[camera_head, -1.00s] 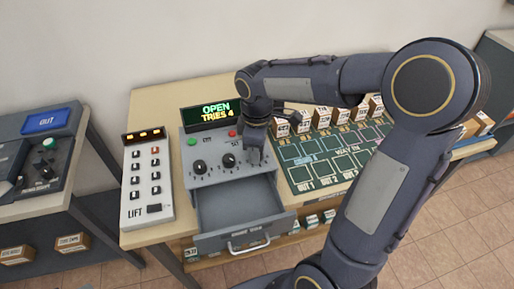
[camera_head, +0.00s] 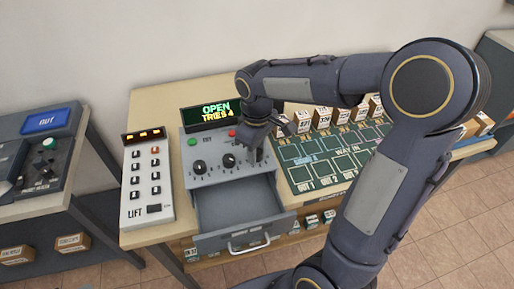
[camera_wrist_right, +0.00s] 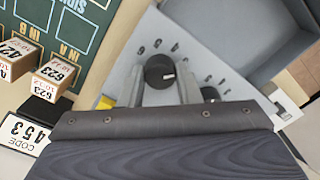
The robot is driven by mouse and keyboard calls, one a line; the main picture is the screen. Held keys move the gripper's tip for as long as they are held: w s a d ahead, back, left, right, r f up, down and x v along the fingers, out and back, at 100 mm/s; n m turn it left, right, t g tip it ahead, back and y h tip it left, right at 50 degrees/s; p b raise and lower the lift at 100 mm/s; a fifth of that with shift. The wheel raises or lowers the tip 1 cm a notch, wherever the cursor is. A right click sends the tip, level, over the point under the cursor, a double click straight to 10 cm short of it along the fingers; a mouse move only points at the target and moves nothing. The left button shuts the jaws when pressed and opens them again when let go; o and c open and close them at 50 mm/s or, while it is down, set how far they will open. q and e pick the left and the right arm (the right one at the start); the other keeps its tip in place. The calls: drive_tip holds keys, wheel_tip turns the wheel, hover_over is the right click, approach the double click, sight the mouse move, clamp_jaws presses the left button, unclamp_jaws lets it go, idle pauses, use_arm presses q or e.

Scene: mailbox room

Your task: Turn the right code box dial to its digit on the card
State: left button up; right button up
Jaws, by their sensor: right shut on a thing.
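The grey code box (camera_head: 212,178) stands on the table in the head view, with its left dial (camera_head: 199,167) and middle dial (camera_head: 229,160) in plain sight. My right gripper (camera_head: 258,152) is over the right end of its panel and hides the right dial there. In the right wrist view the black right dial (camera_wrist_right: 159,72), with a white mark pointing right, is between the fingers of my right gripper (camera_wrist_right: 161,88), which is shut on it. The card (camera_wrist_right: 25,135) reads CODE 453. My left gripper is not in view.
The box's drawer (camera_head: 232,242) stands open in front. Its display (camera_head: 212,113) shows OPEN and TRIES 4, slightly blurred. A lift keypad (camera_head: 147,185) is at the left. A green board (camera_head: 330,158) with small boxes behind it lies to the right.

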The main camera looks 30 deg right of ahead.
drive_tip(key=o, duration=1)
wheel_tip(320, 180, up, 8)
drive_tip(key=shift+f, duration=0.1)
idle(0.4)
